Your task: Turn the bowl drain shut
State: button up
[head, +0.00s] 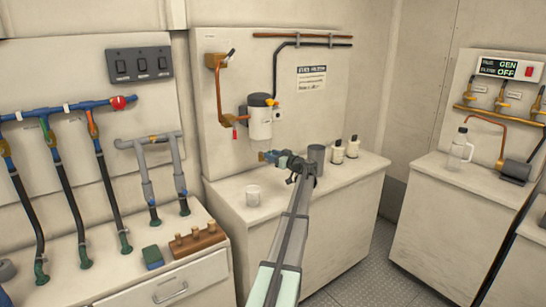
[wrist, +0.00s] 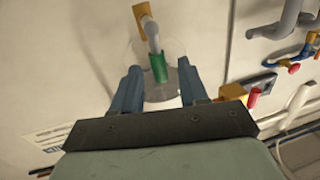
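The filter (head: 260,122) with a white body and black top hangs on the back panel. In the wrist view, which shows the scene about upside down, a clear round bowl (wrist: 172,50) is in front of my gripper. A green fitting (wrist: 159,68), a grey stem (wrist: 152,35) and a yellow lever-like piece (wrist: 144,12) line up at it, apparently the bowl drain. My gripper (wrist: 158,70) is open. Its two blue fingers stand either side of the green fitting with gaps visible. In the head view, my gripper (head: 268,157) is just below the filter.
A red-handled valve (wrist: 253,97) is beside the filter. A white cup (head: 253,195) stands on the bench below. A grey canister (head: 316,160) and two small bottles (head: 338,151) stand to the right. Grey pipes (head: 150,160) and a blue manifold (head: 70,109) are to the left.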

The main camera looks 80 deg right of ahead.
grip_shut()
jog(key=shift+s+d+m, duration=0.1)
jog(key=shift+m, duration=0.2)
notch_tip(320, 180, down, 5)
jog(key=s+d+m+h, duration=0.2)
jog(key=m+h, duration=0.2)
jog(key=m, duration=1.5)
jog(key=shift+s+d+g, duration=0.4)
jog(key=shift+f+m, duration=0.15)
jog(key=shift+m, duration=0.15)
grip_release()
